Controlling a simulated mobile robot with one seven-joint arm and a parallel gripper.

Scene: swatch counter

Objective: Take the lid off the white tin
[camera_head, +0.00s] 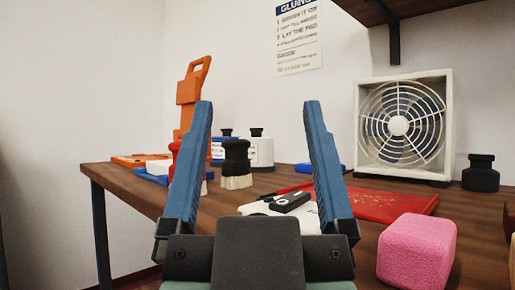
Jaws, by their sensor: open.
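An orange stand (187,103), a red board (390,201), a pink block (416,249), a boxed fan (404,125) and a black jar (480,174) surround the space. The counter's left front (125,187) is clear.

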